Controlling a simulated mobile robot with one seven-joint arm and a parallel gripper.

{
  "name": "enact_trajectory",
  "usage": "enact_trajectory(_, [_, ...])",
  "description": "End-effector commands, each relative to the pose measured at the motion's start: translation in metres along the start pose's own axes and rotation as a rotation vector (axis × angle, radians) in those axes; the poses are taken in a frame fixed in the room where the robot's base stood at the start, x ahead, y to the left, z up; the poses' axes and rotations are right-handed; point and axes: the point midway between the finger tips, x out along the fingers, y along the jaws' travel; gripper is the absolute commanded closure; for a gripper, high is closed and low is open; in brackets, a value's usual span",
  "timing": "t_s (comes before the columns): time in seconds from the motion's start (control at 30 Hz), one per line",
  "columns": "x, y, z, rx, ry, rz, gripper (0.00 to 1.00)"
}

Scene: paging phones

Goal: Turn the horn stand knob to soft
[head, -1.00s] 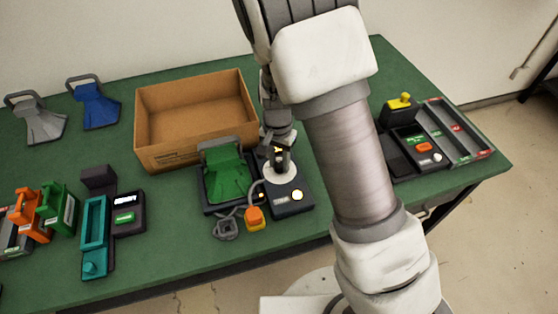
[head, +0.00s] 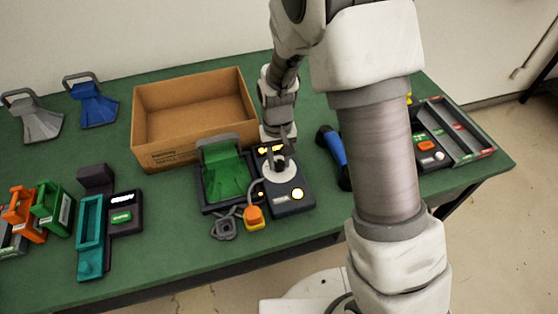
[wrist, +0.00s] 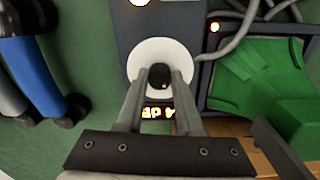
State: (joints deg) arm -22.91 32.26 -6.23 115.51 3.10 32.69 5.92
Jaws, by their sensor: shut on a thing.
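The horn stand has a dark control box (head: 295,205) with a white round dial (head: 291,175) and a small black knob (wrist: 160,75) at its middle. A green horn (head: 228,180) sits in the dark cradle at the box's left. My gripper (wrist: 158,82) is shut on the knob, one finger at each side, reaching down from above. In the head view the gripper (head: 281,150) stands over the dial and partly hides the knob. A lit yellow display (wrist: 158,113) shows between the fingers, its words partly covered. I cannot read the knob's setting.
An open cardboard box (head: 195,112) stands behind the horn. A blue handset (head: 333,155) lies right of the stand, near my arm. An orange-capped piece (head: 254,216) and a grey cable are in front. Teal and grey devices (head: 92,225) stand at left.

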Motion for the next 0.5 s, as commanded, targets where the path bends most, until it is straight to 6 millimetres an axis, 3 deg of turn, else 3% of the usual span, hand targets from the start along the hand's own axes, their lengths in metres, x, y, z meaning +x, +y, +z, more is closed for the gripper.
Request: enact_trajectory(0.5, [-0.0007,0.0006,-0.0005,-0.213,0.009,0.0,1.0])
